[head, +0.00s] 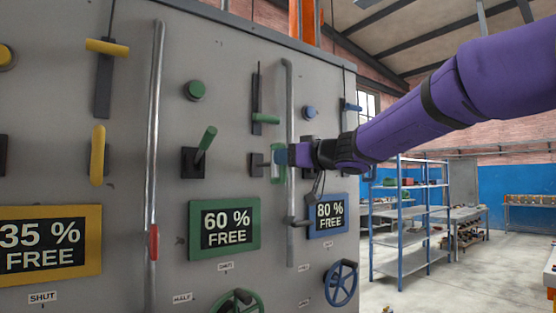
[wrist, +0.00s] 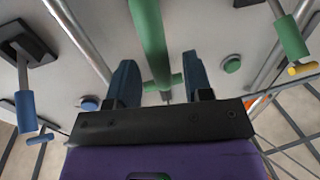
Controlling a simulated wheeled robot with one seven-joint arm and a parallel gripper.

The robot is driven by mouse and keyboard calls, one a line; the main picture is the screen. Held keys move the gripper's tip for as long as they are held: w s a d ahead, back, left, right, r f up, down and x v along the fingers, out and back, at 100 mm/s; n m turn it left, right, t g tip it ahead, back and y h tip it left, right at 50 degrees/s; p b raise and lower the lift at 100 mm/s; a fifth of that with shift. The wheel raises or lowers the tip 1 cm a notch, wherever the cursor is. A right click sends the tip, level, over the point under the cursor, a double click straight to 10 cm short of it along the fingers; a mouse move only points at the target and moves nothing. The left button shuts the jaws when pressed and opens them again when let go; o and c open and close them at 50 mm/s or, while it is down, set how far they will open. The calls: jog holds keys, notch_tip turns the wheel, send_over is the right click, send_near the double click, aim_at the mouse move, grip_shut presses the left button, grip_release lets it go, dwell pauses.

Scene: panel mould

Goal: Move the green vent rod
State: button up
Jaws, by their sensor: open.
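A green grip (head: 278,170) on a short dark stub stands out from the grey panel, right of a tilted green lever (head: 206,139). A slim upright rod with a green crossbar (head: 265,118) hangs in a dark slot above it. Nothing labels either as the vent rod. My gripper (head: 282,154) is open at the green grip and partly hides it. In the wrist view, the green grip (wrist: 149,40) runs between the two spread blue fingers, with visible gaps beside it. The green crossbar (wrist: 176,80) shows behind it.
A vertical grey pipe (head: 290,95) runs close to the gripper. A green knob (head: 195,90), the 60 % sign (head: 225,228) and a green handwheel (head: 238,300) are nearby. Blue controls, including a handwheel (head: 341,283), lie to the right, yellow ones to the left.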

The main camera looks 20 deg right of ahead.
jog(key=shift+x, duration=1.85)
jog(key=shift+c, duration=0.4)
grip_shut()
